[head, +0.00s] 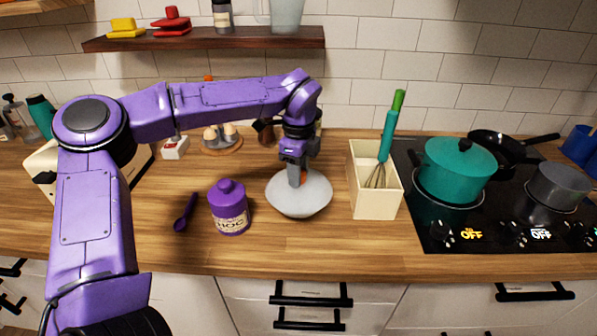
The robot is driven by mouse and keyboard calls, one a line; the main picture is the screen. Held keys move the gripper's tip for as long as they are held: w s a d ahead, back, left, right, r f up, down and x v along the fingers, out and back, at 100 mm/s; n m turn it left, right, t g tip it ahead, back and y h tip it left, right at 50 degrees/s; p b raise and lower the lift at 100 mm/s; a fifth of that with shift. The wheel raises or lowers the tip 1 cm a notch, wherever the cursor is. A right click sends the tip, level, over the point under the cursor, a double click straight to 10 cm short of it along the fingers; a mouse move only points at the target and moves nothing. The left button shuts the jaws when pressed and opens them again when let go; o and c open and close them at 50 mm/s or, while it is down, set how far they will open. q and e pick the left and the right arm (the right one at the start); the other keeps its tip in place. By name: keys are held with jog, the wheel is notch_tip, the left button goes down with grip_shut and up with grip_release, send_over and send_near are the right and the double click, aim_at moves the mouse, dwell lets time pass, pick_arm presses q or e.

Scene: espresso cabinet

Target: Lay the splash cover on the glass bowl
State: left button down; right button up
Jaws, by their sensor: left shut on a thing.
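A pale, rounded, shallow form (299,199) is on the wooden counter, left of the cream utensil box. It looks like the splash cover with the glass bowl under it, but I cannot clearly tell one from the other at this size. My left gripper (297,168) points straight down over its middle. The gripper is shut on a small orange-brown part at the top centre, which looks like the splash cover's knob. I cannot tell whether the cover touches the bowl's rim. My right gripper is not in view.
A purple jar (230,210) and a purple spoon (185,213) are to the left. The cream box (376,200) with a whisk (386,138) stands close on the right. Beyond it is the hob with a teal pot (457,170). The counter front is clear.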

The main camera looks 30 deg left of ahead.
pick_arm(q)
jog(key=shift+f, duration=0.1)
jog(key=shift+c, duration=0.4)
grip_release()
jog(key=shift+r+p, duration=2.2)
jog(key=shift+r, duration=1.35)
